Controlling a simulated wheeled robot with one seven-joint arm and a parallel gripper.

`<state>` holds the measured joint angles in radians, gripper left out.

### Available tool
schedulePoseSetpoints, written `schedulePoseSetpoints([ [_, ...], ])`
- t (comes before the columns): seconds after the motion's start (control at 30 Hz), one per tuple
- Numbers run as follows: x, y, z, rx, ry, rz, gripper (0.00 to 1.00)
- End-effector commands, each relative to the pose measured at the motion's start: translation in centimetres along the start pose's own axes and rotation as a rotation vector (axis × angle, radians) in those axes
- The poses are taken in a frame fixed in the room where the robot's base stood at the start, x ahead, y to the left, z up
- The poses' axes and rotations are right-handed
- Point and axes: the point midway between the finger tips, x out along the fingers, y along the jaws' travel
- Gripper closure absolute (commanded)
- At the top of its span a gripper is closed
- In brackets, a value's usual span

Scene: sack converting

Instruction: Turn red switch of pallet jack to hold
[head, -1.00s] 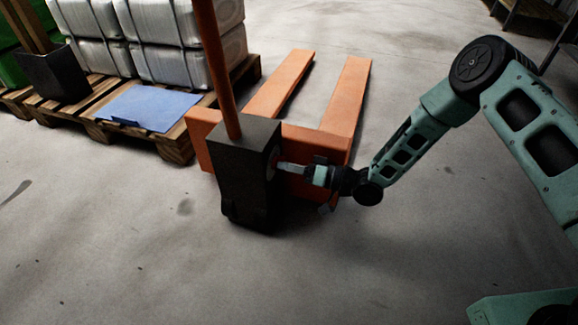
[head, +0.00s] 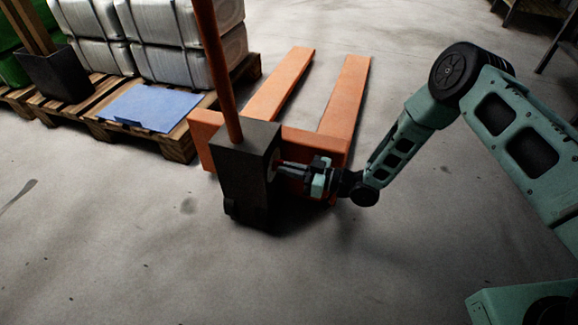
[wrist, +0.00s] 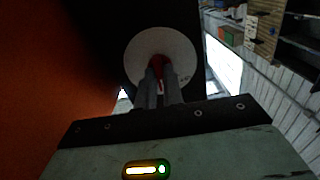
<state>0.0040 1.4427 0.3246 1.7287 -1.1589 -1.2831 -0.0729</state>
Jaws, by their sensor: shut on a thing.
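The orange pallet jack (head: 267,133) stands on the floor with its two forks pointing away and a dark upright housing (head: 245,175) at its near end. In the wrist view the red switch (wrist: 158,63) sits in the middle of a pale round dial (wrist: 142,46) on the dark housing. My gripper (head: 280,170) reaches in from the right to the housing's right side. In the wrist view its two fingers (wrist: 160,82) are shut on the red switch and hide part of it. The dial's marks are too small to read, so the switch's setting cannot be told.
A wooden pallet (head: 175,141) at the back left bears white wrapped bales (head: 170,45), a blue sheet (head: 150,107) and a dark bin (head: 58,74). The orange handle bar (head: 218,70) rises from the housing. The floor in front is clear.

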Motion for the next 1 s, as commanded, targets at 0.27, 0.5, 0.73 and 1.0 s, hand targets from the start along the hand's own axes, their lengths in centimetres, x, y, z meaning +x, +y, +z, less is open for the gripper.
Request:
schedulePoseSetpoints([
  [0.27,-0.12,-0.01,0.09,-0.067,-0.002,0.0,1.0],
  [0.5,-0.13,-0.01,0.13,-0.074,-0.002,0.0,1.0],
  [0.73,-0.14,0.0,0.14,-0.074,-0.003,0.0,0.8],
  [1.0,-0.07,0.01,0.07,-0.074,-0.001,0.0,0.69],
])
